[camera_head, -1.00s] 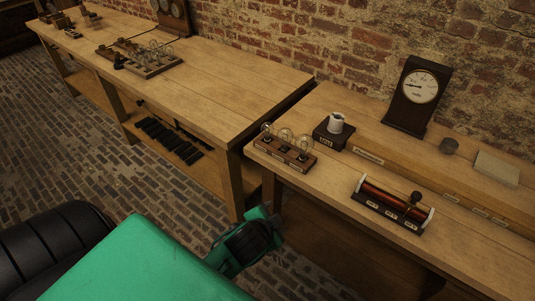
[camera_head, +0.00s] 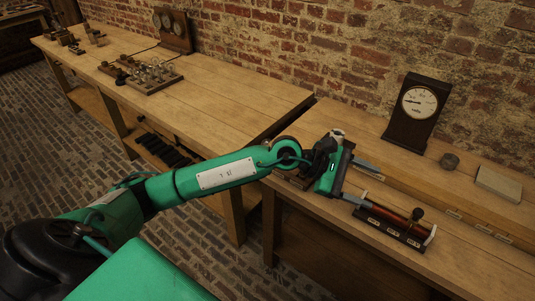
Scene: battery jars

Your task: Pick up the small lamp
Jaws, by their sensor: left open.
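The row of small glass lamps on a dark wooden base stands near the left end of the right-hand bench, but my left arm now hides the bulbs. Only a sliver of the lamp base (camera_head: 289,180) shows below the arm. I cannot tell which lamp is the small one. My left gripper (camera_head: 372,186) is over this bench, in front of the lamp stand, with its two fingers apart and pointing right toward the coil. Nothing shows between them. My right gripper is not in view.
A copper coil instrument (camera_head: 396,222) lies right of the fingers. The left bench (camera_head: 220,100) has free room.

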